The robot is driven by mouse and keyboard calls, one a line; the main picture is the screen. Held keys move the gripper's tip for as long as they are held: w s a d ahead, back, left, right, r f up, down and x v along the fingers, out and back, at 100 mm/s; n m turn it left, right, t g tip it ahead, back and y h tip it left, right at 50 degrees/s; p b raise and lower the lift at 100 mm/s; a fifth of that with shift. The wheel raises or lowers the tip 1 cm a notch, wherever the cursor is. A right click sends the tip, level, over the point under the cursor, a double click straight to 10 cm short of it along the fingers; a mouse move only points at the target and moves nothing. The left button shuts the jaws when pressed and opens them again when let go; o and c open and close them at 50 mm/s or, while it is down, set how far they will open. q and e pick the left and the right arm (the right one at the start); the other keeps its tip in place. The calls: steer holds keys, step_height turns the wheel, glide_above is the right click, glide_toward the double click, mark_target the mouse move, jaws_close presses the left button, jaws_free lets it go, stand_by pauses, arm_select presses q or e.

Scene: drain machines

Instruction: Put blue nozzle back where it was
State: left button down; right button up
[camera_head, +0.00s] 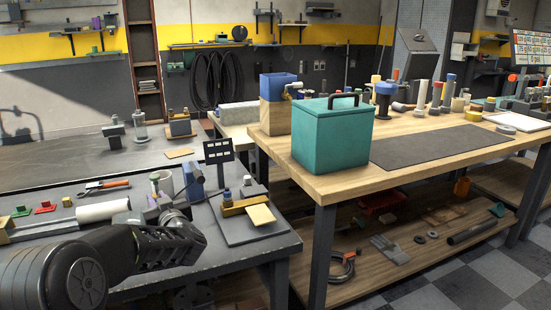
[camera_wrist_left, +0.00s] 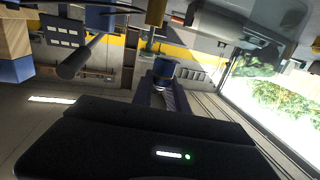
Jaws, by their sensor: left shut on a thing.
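My left gripper (camera_head: 177,213) reaches over the grey bench from the lower left. In the left wrist view the gripper (camera_wrist_left: 162,88) is shut on the blue nozzle (camera_wrist_left: 164,68), a short blue piece with a dark band, held at its fingertips. A blue-grey cylinder (camera_head: 193,172) shows just beyond the gripper in the head view; I cannot tell whether it is the held nozzle. Small blue-topped pieces (camera_head: 227,195) stand by a yellow block (camera_head: 238,205) on a dark plate (camera_head: 242,229) to the right. My right gripper is out of view.
A black panel (camera_head: 218,151) stands behind the gripper, and a dark cylinder (camera_wrist_left: 80,58) shows close in the wrist view. A white cylinder (camera_head: 103,210) lies left. A teal box (camera_head: 332,138) stands on the wooden table (camera_head: 405,171) to the right. The back bench (camera_head: 75,160) has bare room.

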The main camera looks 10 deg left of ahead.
arm_select(q)
step_height(320, 180, up, 7)
steer(key=p, duration=0.5)
steer(key=shift+r+p, duration=0.15)
steer(key=shift+p, duration=0.25)
steer(key=shift+s, duration=0.2)
steer(key=s+d+f+m+t+h+b, duration=0.25)
steer(key=d+f, duration=0.25)
steer(key=d, duration=0.5)
steer(key=s+d+f+m+t+h+b, duration=0.1)
steer(key=s+d+f+m+h, duration=0.2)
steer(key=d, duration=0.7)
steer(key=s+d+f+m+t+h+b, duration=0.1)
steer(key=d+f+t+h+b, duration=0.1)
steer(key=d+f, duration=0.6)
step_height(320, 180, up, 16)
steer(key=w+d+m+h+p, duration=0.2)
steer(key=h+p, duration=0.3)
steer(key=p, duration=1.7)
steer(key=shift+d+f+m+h+p, duration=0.2)
steer(key=shift+m+h+p, duration=0.15)
steer(key=shift+m, duration=0.2)
steer(key=shift+w+f+t, duration=0.1)
steer(key=shift+t, duration=0.15)
